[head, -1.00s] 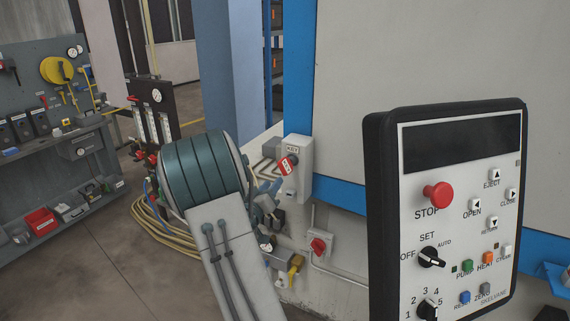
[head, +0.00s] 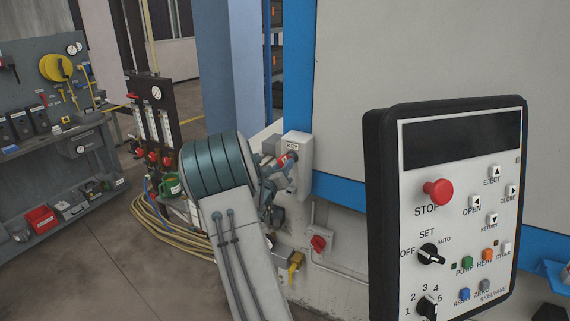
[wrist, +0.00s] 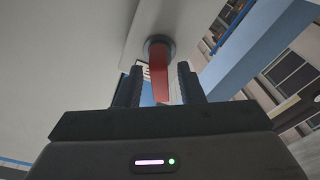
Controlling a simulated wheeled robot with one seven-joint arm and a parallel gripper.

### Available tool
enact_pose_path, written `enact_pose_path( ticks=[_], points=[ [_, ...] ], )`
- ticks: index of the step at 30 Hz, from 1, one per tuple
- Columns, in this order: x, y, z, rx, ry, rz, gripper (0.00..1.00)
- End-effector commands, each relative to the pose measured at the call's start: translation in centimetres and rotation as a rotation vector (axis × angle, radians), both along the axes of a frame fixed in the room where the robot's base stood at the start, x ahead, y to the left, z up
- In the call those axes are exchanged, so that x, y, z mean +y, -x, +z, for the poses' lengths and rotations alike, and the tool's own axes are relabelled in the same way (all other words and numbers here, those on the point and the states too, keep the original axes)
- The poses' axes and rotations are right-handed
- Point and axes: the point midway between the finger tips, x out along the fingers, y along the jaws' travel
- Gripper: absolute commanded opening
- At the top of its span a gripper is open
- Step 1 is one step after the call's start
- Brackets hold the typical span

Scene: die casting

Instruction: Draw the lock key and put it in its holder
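The red lock key (head: 284,160) sits in a pale box labelled KEY (head: 303,160) on the side of the machine. In the wrist view the red key (wrist: 159,75) sticks out from a round dark collar (wrist: 159,46) toward me. My gripper (head: 276,167) is at the key; its two dark fingers (wrist: 160,88) stand on either side of the key, with a visible gap, so it is open around it. The fingers partly hide the key in the head view. I cannot tell which thing is the key's holder.
A control panel (head: 450,200) stands close at the right. Below the key box are a red rotary switch (head: 318,243) and a yellow-handled part (head: 296,262). Hoses (head: 160,225) lie on the floor left of my arm. A workbench (head: 60,150) stands far left.

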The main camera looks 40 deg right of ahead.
Motion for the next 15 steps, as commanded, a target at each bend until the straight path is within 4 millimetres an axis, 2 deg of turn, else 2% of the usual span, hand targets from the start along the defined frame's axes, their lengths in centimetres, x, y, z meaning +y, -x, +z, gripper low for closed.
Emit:
enact_pose_path(
  ticks=[2,3,6,15],
  points=[
    [0.01,0.01,0.00,0.000,0.000,0.000,0.35],
    [0.01,0.00,0.00,0.000,0.000,0.000,0.29],
    [0.02,0.01,0.00,0.000,0.000,0.000,0.01],
    [0.05,0.00,0.14,0.027,0.011,0.000,0.00]
  ],
)
